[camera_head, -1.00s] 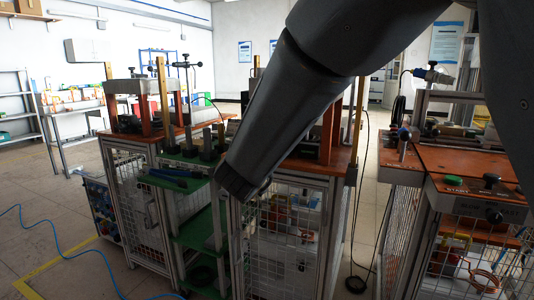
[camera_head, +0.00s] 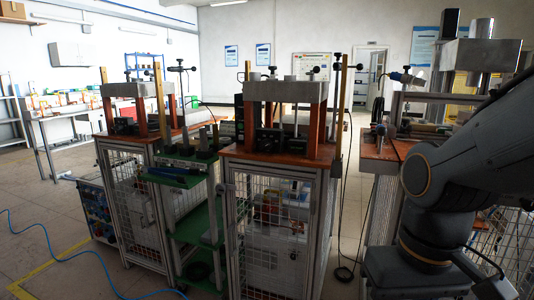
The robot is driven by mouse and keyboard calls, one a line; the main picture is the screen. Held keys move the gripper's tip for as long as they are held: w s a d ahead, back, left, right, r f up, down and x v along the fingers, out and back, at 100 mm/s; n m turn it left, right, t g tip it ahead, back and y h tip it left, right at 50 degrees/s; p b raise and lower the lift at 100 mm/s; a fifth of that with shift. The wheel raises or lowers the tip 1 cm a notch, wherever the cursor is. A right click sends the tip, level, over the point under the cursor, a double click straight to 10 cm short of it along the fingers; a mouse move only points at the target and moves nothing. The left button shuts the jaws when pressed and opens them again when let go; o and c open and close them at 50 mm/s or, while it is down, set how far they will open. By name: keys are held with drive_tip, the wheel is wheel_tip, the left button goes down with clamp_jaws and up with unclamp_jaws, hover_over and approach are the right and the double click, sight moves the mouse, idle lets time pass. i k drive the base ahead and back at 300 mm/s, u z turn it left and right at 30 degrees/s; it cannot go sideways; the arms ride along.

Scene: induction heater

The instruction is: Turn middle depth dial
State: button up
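The middle press unit has a grey top block (camera_head: 286,91) on orange posts above an orange tabletop (camera_head: 245,154). Small dark fittings (camera_head: 314,74) stand on and beside its top block. I cannot tell whether any of them is the depth dial, and no dial markings can be read. My gripper is outside the view. Only my dark arm shows, at the right, in front of the right machine and well apart from the middle unit.
A similar press unit (camera_head: 124,90) stands at the left. A green shelf trolley (camera_head: 192,231) fills the gap between them. The right machine (camera_head: 480,55) is partly hidden by my arm. A cable (camera_head: 345,270) hangs to the floor right of the middle unit. A blue hose lies at the lower left.

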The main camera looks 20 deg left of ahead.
sight(266, 145)
drive_tip(key=k, duration=0.2)
drive_tip(key=u, duration=0.8)
drive_tip(key=i, duration=0.55)
drive_tip(key=z, duration=0.25)
